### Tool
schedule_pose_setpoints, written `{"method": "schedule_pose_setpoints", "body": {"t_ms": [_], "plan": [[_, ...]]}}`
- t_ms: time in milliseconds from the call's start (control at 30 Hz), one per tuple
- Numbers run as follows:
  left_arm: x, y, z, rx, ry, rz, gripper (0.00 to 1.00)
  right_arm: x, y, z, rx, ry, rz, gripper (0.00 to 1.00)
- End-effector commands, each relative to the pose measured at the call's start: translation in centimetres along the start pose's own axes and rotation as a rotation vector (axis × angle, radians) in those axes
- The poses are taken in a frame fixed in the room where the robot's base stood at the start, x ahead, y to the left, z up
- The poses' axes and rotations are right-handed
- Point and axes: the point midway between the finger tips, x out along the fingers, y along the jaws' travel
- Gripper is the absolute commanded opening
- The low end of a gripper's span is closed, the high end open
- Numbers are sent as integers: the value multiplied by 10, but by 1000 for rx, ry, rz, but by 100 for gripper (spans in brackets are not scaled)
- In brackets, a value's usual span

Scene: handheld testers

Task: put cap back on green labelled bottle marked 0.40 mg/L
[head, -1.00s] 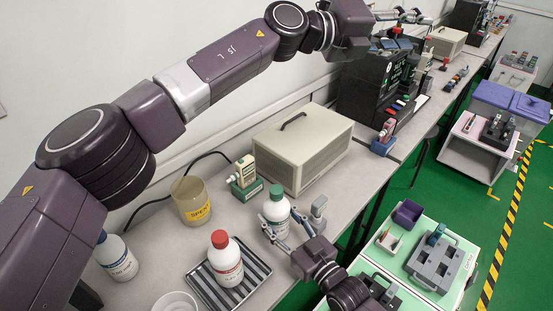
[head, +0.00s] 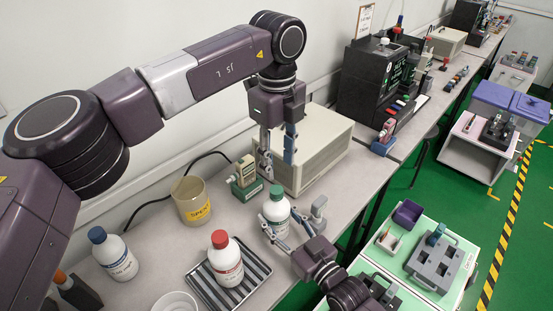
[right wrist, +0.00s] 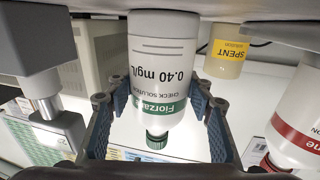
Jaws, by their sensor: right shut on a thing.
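The green-labelled bottle (head: 277,213) marked 0.40 mg/L stands upright near the bench's front edge; its print and green band read upside down in the right wrist view (right wrist: 163,62). A green cap (head: 277,192) sits at its neck and also shows in the right wrist view (right wrist: 157,139); I cannot tell how tightly it sits. My right gripper (head: 277,232) is shut around the bottle's body, one finger on each side. My left gripper (head: 278,167) points down with its fingers apart, empty, just above and behind the cap.
A red-capped bottle (head: 225,262) stands on a striped tray (head: 257,268) to the left. A blue-capped bottle (head: 115,258), a SPENT beaker (head: 191,199), a green-based tester (head: 245,178), a beige box (head: 318,150) and a grey stand (head: 319,210) are around.

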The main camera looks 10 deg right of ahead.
Motion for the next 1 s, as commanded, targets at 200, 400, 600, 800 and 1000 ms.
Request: {"method": "schedule_pose_setpoints", "body": {"t_ms": [200,400,600,800,1000], "plan": [[0,4,4,-21,-15,15,37,0,0,0,0,0,0,0],[1,4,3,-19,-12,14,37,0,0,0,0,0,0,0],[20,4,3,-18,-9,16,37,0,0,0,0,0,0,0],[52,5,3,-18,-9,15,37,0,0,0,0,0,0,0],[74,4,3,-18,-10,13,37,0,0,0,0,0,0,0]]}}
